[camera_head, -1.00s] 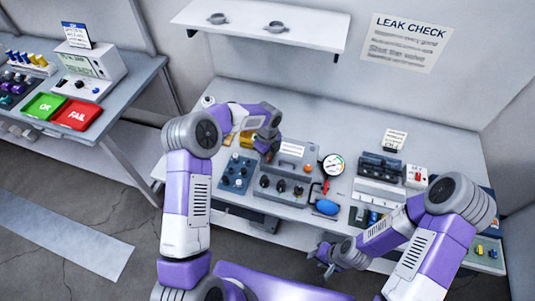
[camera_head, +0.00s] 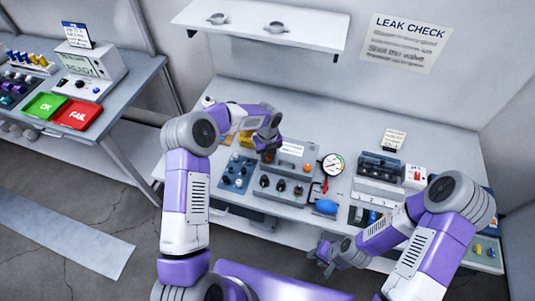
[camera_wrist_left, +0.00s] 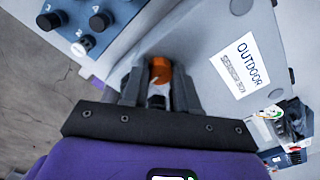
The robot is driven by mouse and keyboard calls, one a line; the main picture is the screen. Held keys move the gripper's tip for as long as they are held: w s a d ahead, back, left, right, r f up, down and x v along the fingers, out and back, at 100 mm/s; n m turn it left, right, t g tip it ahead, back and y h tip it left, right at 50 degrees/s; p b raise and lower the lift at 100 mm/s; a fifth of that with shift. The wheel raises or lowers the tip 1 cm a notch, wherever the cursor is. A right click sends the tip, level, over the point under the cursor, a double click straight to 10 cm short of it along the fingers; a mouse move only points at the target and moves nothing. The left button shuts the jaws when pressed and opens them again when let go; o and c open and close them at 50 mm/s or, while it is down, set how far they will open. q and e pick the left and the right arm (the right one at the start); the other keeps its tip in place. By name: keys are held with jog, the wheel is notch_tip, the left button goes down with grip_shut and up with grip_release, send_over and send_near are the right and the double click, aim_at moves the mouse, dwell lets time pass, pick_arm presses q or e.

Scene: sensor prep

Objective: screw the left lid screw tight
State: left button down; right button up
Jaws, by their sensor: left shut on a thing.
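The grey sensor box (camera_head: 290,171) with an "OUTDOOR" label stands on the bench, and its lid fills much of the left wrist view (camera_wrist_left: 207,42). My left gripper (camera_head: 268,154) points down at the box's left part. In the left wrist view the gripper (camera_wrist_left: 160,80) is shut on the orange left lid screw (camera_wrist_left: 160,70), one finger on each side. The screw's lower part and its seat are hidden. Another orange screw (camera_head: 307,168) shows on the box's right. My right gripper (camera_head: 324,266) hangs in front of the bench, away from the box; its jaws are too small to read.
A blue panel with dark knobs (camera_head: 236,172) stands left of the box. A pressure gauge (camera_head: 333,164) and a blue bulb (camera_head: 326,207) lie to the right. Dark equipment (camera_head: 380,168) stands further right.

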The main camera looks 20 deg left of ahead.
pick_arm(q)
jog(key=c, duration=0.9)
grip_release()
jog(key=shift+o, duration=0.2)
jog(key=shift+r, duration=0.15)
notch_tip(320, 180, up, 7)
jog(key=shift+r, duration=0.2)
